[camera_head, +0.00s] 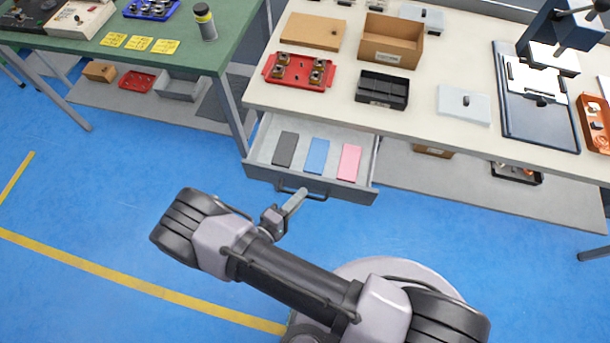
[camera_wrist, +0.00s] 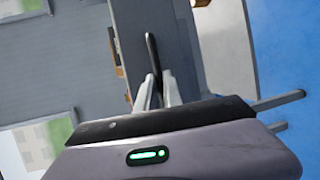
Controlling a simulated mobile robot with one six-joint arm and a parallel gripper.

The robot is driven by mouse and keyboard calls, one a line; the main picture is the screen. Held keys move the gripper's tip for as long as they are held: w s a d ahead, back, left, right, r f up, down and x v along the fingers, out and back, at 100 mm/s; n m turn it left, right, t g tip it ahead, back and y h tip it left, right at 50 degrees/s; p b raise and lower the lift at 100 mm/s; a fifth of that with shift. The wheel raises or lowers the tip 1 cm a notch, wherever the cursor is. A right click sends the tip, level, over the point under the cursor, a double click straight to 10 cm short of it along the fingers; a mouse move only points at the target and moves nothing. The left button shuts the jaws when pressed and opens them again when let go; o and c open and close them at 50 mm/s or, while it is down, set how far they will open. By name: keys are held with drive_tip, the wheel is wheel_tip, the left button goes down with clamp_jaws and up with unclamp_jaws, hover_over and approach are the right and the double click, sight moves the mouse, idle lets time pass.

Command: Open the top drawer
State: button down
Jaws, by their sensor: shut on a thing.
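The top drawer (camera_head: 256,172) is a grey drawer under the white-topped bench. It stands pulled out toward me, and its inside shows. In it lie a dark grey block (camera_head: 285,150), a blue block (camera_head: 317,156) and a pink block (camera_head: 348,163). Its dark bar handle (camera_head: 314,196) is on the front face. My gripper (camera_head: 302,193) is at the handle, its fingers shut on it. In the wrist view the fingers (camera_wrist: 157,82) close around the dark handle (camera_wrist: 151,50) in front of the grey drawer front (camera_wrist: 132,35).
The bench top (camera_head: 330,78) holds a red tray (camera_head: 273,72), a black bin (camera_head: 382,90) and a cardboard box (camera_head: 391,41). A green-topped bench (camera_head: 235,30) stands at the left. A lower shelf (camera_head: 480,180) runs right of the drawer. The blue floor at the left is clear.

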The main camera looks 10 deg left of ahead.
drive_tip(key=shift+s+a, duration=0.1)
drive_tip(key=shift+s, duration=2.25)
drive_tip(key=c, duration=1.5)
unclamp_jaws()
drive_tip(key=p+v, duration=0.2)
drive_tip(key=v, duration=1.5)
drive_tip(key=shift+s, duration=0.2)
drive_tip(key=shift+a+r, duration=0.1)
drive_tip(key=shift+r, duration=0.05)
